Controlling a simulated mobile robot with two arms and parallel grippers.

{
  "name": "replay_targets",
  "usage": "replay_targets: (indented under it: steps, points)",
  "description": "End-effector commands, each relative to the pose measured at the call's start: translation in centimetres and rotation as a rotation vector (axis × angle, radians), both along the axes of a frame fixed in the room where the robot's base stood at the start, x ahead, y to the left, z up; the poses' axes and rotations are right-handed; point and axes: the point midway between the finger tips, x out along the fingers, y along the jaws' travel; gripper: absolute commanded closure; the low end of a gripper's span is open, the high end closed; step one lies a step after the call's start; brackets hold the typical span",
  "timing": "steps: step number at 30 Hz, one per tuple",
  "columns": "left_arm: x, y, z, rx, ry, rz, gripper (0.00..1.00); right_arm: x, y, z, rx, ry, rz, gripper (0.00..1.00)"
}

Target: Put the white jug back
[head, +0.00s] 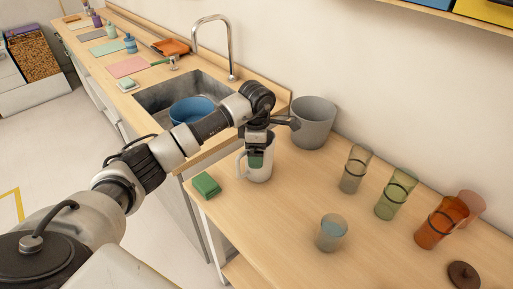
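The white jug (259,174) stands on the wooden counter (292,226), just right of the sink, with its handle on its left side. My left gripper (256,157) points down over the jug's mouth and overlaps its upper part. Something dark green shows at the fingertips; I cannot tell whether it is part of the gripper or a separate thing. The gripper hides much of the rim, and I cannot tell whether its fingers grip the jug. My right gripper is out of view.
A green block (206,185) lies left of the jug near the counter edge. A grey bucket (314,122) stands behind. Tumblers in grey (351,172), green (392,198) and orange (436,228), plus a blue-tinted glass (331,234), stand right. The sink holds a blue basin (190,109).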

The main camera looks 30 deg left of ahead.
Motion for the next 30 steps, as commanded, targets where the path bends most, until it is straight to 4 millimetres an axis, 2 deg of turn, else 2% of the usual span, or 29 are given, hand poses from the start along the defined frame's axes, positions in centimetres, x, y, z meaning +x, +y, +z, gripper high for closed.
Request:
replay_targets:
  steps: [5, 12, 18, 23, 30]
  points:
    - [0.1, 0.0, 2.4, 0.0, -0.007, -0.002, 0.0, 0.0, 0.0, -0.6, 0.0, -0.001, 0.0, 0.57]
    - [0.1, 0.0, 7.6, 0.001, -0.006, -0.001, 0.0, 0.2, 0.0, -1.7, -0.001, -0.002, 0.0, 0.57]
    - [0.1, 0.0, 10.9, -0.001, -0.003, -0.001, 0.0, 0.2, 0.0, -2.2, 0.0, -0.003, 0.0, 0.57]
    - [0.0, 0.0, 12.0, 0.0, -0.001, 0.0, 0.0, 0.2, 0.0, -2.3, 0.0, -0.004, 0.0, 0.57]
    - [0.0, 0.0, 12.1, -0.001, 0.0, 0.0, 0.0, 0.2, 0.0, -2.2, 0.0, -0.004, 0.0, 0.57]
